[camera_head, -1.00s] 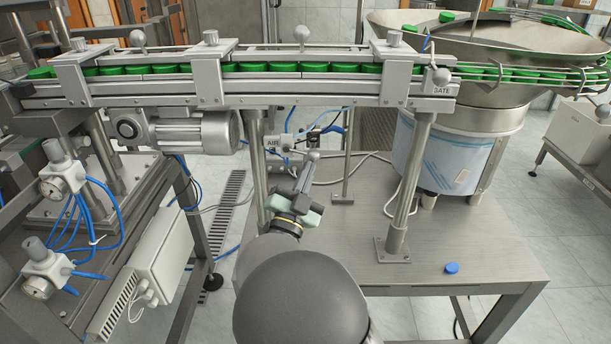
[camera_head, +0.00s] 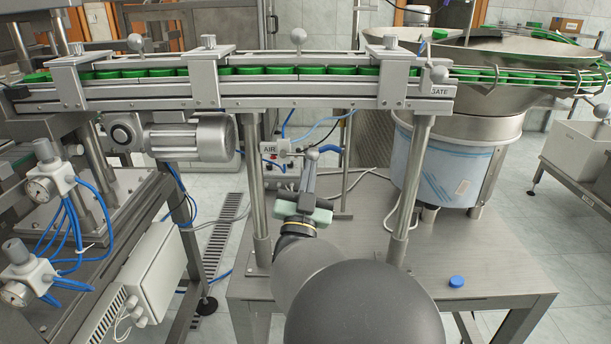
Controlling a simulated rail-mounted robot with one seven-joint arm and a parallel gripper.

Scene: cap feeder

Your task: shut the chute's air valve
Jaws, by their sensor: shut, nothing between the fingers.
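The air valve (camera_head: 283,147) sits below the conveyor, beside a small plate marked AIR (camera_head: 269,149). Its lever appears to point right and ends in a grey ball knob (camera_head: 312,154). My gripper (camera_head: 311,166) is shut and empty, its fingers pointing away from me toward the valve. The fingertips show just below the knob in the picture. I cannot tell whether they touch it. My own arm hides part of the bench in front of the valve.
The chute (camera_head: 300,92) carries a row of green caps above the valve, on steel posts (camera_head: 412,190) either side of my gripper. A feeder bowl (camera_head: 480,65) stands at right. A blue cap (camera_head: 456,282) lies on the bench (camera_head: 480,250). Blue hoses run behind the valve.

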